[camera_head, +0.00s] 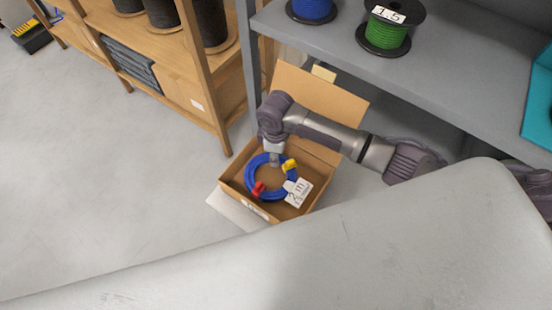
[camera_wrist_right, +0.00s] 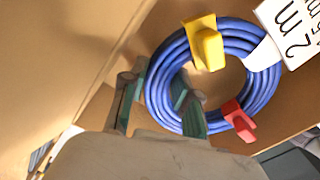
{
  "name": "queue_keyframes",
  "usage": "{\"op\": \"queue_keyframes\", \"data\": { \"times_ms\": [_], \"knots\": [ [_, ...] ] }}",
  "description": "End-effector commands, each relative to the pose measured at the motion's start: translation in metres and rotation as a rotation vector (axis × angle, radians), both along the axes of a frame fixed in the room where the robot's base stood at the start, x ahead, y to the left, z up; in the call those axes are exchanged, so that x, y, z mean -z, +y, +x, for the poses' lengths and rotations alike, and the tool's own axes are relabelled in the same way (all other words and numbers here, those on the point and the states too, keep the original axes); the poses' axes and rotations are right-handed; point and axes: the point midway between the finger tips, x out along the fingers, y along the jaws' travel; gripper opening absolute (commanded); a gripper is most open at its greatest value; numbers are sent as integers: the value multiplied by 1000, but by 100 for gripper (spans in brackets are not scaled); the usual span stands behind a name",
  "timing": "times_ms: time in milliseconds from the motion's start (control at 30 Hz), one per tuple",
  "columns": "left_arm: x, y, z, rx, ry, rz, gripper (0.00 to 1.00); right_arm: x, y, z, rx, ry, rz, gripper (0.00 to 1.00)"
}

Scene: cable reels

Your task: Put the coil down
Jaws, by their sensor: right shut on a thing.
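The coil is a ring of blue cable with a yellow clip, a red clip and a white tag reading "2 m". In the head view the coil (camera_head: 253,178) is inside the open cardboard box (camera_head: 231,188). My right gripper (camera_head: 274,160) reaches down from above and is shut on the coil's far side. In the right wrist view the fingers (camera_wrist_right: 160,95) straddle the left part of the coil (camera_wrist_right: 265,88). I cannot tell whether the coil touches the box floor. My left gripper is not in view.
The box's back flap (camera_head: 318,95) stands up and a front flap (camera_head: 236,211) lies outward. A wooden shelf (camera_head: 150,40) stands at left.

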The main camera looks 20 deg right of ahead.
Motion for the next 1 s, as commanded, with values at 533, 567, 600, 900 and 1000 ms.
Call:
{"op": "queue_keyframes", "data": {
  "times_ms": [533, 567, 600, 900, 1000],
  "knots": [
    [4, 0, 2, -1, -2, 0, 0, 26, 0, 0, 1, 0, 0, 33],
    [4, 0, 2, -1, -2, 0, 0, 26, 0, 0, 1, 0, 0, 38],
    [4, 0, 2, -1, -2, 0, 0, 26, 0, 0, 1, 0, 0, 45],
    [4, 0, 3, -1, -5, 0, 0, 26, 0, 0, 1, 0, -1, 55],
    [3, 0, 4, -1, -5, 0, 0, 23, -1, 0, 1, -1, 0, 55]
  ]
}}
